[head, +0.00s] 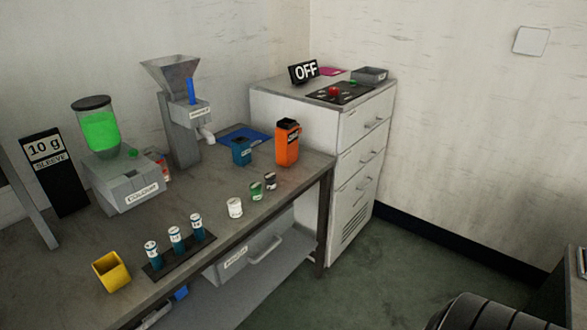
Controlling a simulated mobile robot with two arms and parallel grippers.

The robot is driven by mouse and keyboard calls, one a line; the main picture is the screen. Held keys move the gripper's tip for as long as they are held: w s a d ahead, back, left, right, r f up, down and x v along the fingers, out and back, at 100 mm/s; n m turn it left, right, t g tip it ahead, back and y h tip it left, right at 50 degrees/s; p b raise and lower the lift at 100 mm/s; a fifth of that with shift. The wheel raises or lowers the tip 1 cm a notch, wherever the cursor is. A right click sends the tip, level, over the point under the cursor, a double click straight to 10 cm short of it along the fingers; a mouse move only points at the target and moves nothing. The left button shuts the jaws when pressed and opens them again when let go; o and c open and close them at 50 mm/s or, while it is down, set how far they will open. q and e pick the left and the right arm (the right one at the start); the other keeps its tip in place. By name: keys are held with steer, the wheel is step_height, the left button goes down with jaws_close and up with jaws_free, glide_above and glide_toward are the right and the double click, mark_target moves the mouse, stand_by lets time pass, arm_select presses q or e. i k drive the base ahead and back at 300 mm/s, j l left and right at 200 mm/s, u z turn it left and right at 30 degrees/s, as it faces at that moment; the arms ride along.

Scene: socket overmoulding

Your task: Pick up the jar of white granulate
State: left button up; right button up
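A small jar with white contents (235,208) stands upright on the grey workbench (205,265), near its front edge. It looks like the jar of white granulate; any lettering on it is too small to read. A green jar (256,190) and a dark jar (270,181) stand in a row behind it to the right, with small gaps between them. Neither of my grippers shows in the head view, and nothing touches the white jar.
A rack (158,270) with three blue-and-white vials and a yellow cup (111,272) stand front left. A green-filled dispenser (128,185), hopper machine (182,125), blue container (241,152) and orange container (287,143) stand behind. A white cabinet (275,105) adjoins the bench. Bench around the jar is clear.

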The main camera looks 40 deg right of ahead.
mark_target(234, 204)
steer(key=i+l+z, duration=0.35)
steer(key=l, duration=0.25)
steer(key=i+l+z, duration=0.35)
steer(key=i+l, duration=0.15)
